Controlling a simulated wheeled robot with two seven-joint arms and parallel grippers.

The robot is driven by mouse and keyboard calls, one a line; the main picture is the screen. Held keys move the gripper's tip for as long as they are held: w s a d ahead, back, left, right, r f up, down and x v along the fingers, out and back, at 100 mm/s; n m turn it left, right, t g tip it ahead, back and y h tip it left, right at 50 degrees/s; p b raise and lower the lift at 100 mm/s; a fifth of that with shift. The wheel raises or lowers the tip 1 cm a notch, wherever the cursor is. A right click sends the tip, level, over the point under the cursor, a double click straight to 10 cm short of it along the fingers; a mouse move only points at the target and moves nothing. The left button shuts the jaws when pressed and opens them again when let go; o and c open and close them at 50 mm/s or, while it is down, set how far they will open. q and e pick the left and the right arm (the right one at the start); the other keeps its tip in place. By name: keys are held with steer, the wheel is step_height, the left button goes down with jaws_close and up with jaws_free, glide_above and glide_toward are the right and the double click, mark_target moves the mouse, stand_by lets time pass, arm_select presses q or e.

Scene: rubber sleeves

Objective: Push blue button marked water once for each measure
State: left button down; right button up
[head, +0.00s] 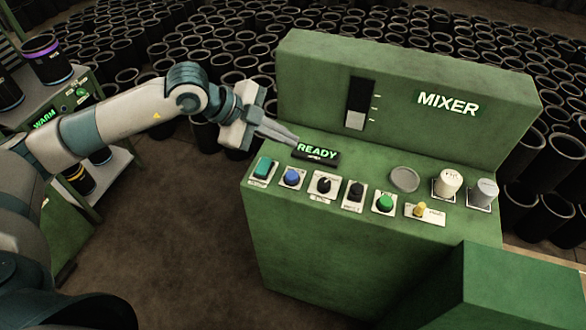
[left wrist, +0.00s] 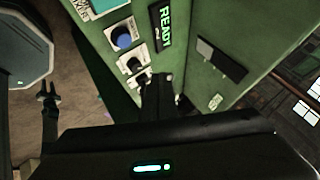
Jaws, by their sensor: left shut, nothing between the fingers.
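The blue button (head: 292,176) sits on a white plate on the mixer's sloped panel, second from the left, between a teal switch (head: 264,168) and a black knob (head: 323,185). The blue button also shows in the left wrist view (left wrist: 122,38). The label under it is too small to read. My left gripper (head: 296,141) is shut and empty, above the panel near the READY display (head: 317,150), behind and apart from the blue button. In the left wrist view its dark fingers (left wrist: 158,88) point at the panel. My right gripper is not in view in the head view.
The green mixer (head: 330,250) also carries a second black knob (head: 354,192), a green button (head: 384,202), a yellow toggle (head: 421,209) and two capped cylinders (head: 448,182). A level gauge (head: 358,104) stands behind. A shelf with cans (head: 47,60) is at left. Many black sleeves fill the back.

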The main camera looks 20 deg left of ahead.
arm_select(q)
steer(key=shift+s, duration=0.1)
steer(key=b, duration=0.4)
glide_above(287, 176)
steer(key=shift+a+f, duration=0.1)
steer(key=shift+f, duration=3.45)
steer(key=shift+f+b, duration=0.7)
steer(key=shift+f, duration=0.2)
steer(key=shift+f+b, duration=0.4)
steer(key=shift+f+b, duration=0.35)
steer(key=shift+f, duration=0.05)
steer(key=shift+r+p, duration=0.55)
steer(key=shift+r, duration=0.3)
